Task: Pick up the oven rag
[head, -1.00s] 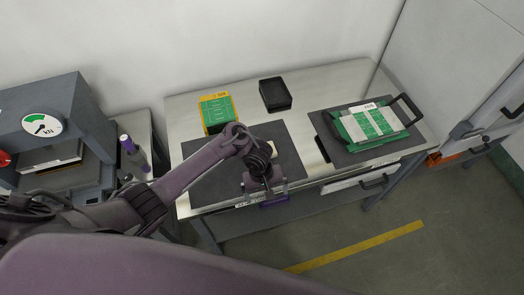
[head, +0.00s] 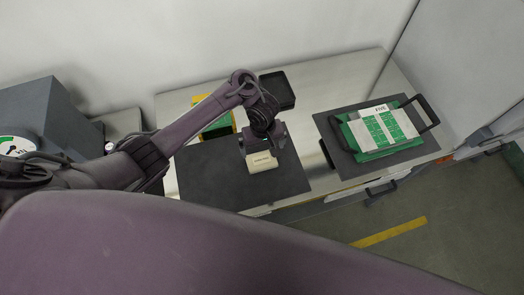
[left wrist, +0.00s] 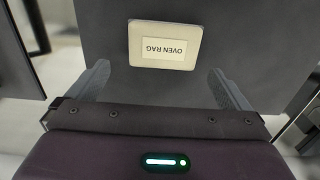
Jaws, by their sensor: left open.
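The oven rag is a small cream block (head: 261,161) on the dark mat (head: 215,178) at the left of the bench. In the left wrist view it shows as a rounded cream block (left wrist: 165,45) with a label reading "OVEN RAG", upside down. My left gripper (head: 263,147) is right at the rag in the head view, partly covering its far side. In the left wrist view my left gripper (left wrist: 163,82) is open, with its fingers spread wider than the rag. The rag lies ahead of the fingers, between their lines, and nothing is held. My right gripper is not in view.
A black tray (head: 277,90) and a yellow-and-green box (head: 217,124), partly hidden by my arm, stand behind the mat. A grey machine (head: 42,115) stands at left.

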